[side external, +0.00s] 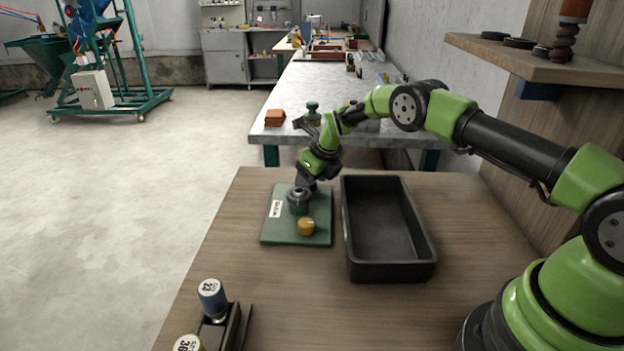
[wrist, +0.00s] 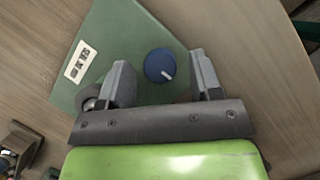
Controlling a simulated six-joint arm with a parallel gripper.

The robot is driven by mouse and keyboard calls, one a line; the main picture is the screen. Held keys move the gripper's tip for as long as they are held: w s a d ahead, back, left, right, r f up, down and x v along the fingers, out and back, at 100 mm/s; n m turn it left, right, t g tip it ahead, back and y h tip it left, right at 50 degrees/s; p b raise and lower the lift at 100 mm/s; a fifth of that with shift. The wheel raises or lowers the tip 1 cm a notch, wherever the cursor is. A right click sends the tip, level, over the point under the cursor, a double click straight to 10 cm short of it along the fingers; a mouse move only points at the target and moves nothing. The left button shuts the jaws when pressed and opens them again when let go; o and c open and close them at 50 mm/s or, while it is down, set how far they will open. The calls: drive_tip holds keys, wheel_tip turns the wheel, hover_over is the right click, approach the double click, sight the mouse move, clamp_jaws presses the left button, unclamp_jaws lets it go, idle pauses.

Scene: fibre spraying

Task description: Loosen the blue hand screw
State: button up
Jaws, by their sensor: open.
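The blue hand screw (wrist: 158,63) is a round knob with a white pointer mark towards its lower right, on the green plate (side external: 275,231). In the wrist view it lies between and slightly beyond my two open fingers, with a gap on both sides. My gripper (side external: 305,185) is low over the back part of the plate in the side view, where the blue screw cannot be made out. I cannot tell the exact height of the fingertips above it. A grey round fitting (side external: 298,201) stands on the plate close to my gripper.
An empty-looking black tray (side external: 356,271) stands right of the plate. A holder (side external: 228,328) with capped containers is at the front left. Bare wood lies between.

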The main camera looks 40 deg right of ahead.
drive_tip(key=shift+f, duration=0.15)
drive_tip(key=c, duration=0.9)
drive_tip(key=shift+w+d+n+g+y, duration=0.15)
drive_tip(key=shift+n+y, duration=0.25)
drive_tip(key=shift+n, duration=0.75)
drive_tip(key=shift+s+a+n+g+y, duration=0.15)
drive_tip(key=shift+n+y, duration=0.25)
drive_tip(key=shift+n, duration=0.75)
drive_tip(key=shift+w+d, duration=0.1)
drive_tip(key=shift+c, duration=0.2)
drive_tip(key=o, duration=0.9)
drive_tip(key=shift+o, duration=0.2)
drive_tip(key=v, duration=1)
